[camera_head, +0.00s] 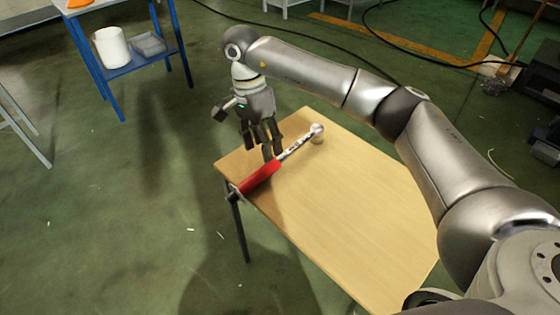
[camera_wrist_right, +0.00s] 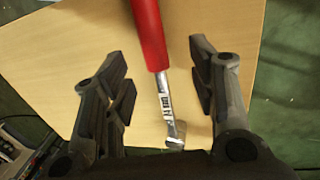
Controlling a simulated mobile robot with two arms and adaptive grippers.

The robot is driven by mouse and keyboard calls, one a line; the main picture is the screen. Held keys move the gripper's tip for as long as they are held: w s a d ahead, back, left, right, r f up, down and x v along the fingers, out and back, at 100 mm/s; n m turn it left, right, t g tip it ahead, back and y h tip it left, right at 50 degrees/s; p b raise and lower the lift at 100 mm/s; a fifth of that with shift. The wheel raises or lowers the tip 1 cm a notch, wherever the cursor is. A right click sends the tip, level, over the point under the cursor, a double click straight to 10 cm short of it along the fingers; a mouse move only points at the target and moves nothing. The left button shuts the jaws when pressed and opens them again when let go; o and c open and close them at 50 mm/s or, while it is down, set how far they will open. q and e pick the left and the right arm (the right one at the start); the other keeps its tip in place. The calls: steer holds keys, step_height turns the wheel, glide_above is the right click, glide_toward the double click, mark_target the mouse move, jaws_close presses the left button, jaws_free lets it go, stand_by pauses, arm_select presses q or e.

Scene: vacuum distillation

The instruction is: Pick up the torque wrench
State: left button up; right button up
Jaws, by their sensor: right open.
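The torque wrench (camera_head: 262,177) has a red handle and a silver shaft and head. It lies across the far left part of the wooden table (camera_head: 345,215), with its black handle end at the left edge. In the right wrist view, the wrench (camera_wrist_right: 150,35) runs between the two fingers. My right gripper (camera_head: 268,152) is open and points down close to the wrench, near where the red handle meets the shaft. In the right wrist view, the gripper (camera_wrist_right: 163,90) has its fingers apart on both sides of the wrench, not visibly touching it. My left gripper is not in view.
A blue shelf (camera_head: 160,62) with a white bucket (camera_head: 111,47) and a grey tray (camera_head: 148,44) stands at the upper left. Black cables (camera_head: 395,55) lie on the green floor behind the table. The near part of the table is clear.

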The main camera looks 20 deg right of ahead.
mark_target(266, 165)
steer(key=f, duration=0.2)
steer(key=s+f, duration=0.1)
steer(key=f, duration=0.1)
steer(key=s+f, duration=0.1)
steer(key=f, duration=0.1)
steer(key=shift+f+b, duration=0.1)
steer(key=shift+b, duration=0.25)
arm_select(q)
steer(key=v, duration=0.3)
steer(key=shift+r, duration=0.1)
arm_select(e)
steer(key=shift+c, duration=0.2)
jaws_close()
